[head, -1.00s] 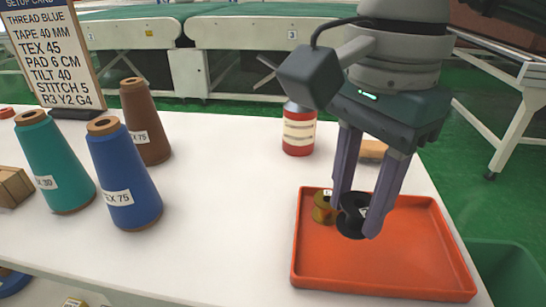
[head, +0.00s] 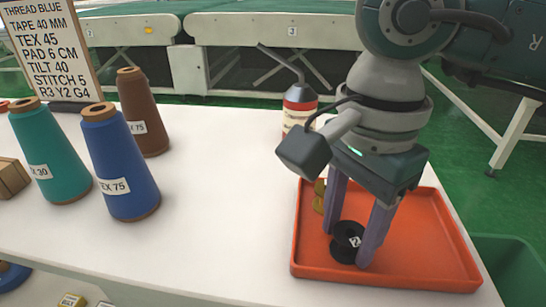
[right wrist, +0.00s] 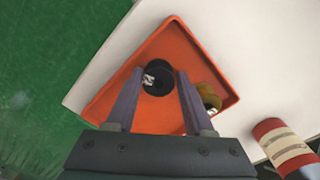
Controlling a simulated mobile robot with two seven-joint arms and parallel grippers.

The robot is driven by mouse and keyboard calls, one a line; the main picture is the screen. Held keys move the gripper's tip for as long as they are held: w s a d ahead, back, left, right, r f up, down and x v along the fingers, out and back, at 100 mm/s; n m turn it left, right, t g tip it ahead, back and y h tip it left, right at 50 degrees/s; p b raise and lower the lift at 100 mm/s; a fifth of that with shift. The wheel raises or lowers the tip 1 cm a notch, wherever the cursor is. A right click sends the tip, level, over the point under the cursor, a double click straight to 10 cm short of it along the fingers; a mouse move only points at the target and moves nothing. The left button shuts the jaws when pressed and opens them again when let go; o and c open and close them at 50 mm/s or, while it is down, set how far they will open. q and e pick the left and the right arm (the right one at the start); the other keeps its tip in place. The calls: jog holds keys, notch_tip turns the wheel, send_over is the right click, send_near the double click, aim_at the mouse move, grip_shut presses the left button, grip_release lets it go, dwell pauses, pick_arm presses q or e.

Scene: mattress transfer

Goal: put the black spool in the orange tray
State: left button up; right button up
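The black spool (head: 347,231) has a small white label and sits between the fingertips of my right gripper (head: 347,250), low over the front left part of the orange tray (head: 420,235). The fingers look shut on it. Whether its base touches the tray floor I cannot tell. In the right wrist view, the black spool (right wrist: 158,82) shows between the two fingers, within the orange tray (right wrist: 187,50). My left gripper is not in view.
A gold spool (right wrist: 208,96) is in the tray, partly hidden behind a finger. A red bottle (head: 299,103) stands behind the tray. Teal (head: 50,155), blue (head: 120,165) and brown (head: 142,110) thread cones stand at left. The table middle is clear.

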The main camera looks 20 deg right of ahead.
jog(key=shift+o, duration=1.3)
jog(key=shift+r, duration=0.1)
jog(key=shift+r, duration=0.35)
notch_tip(320, 180, up, 12)
jog(key=p, duration=0.2)
jog(key=shift+f, duration=0.25)
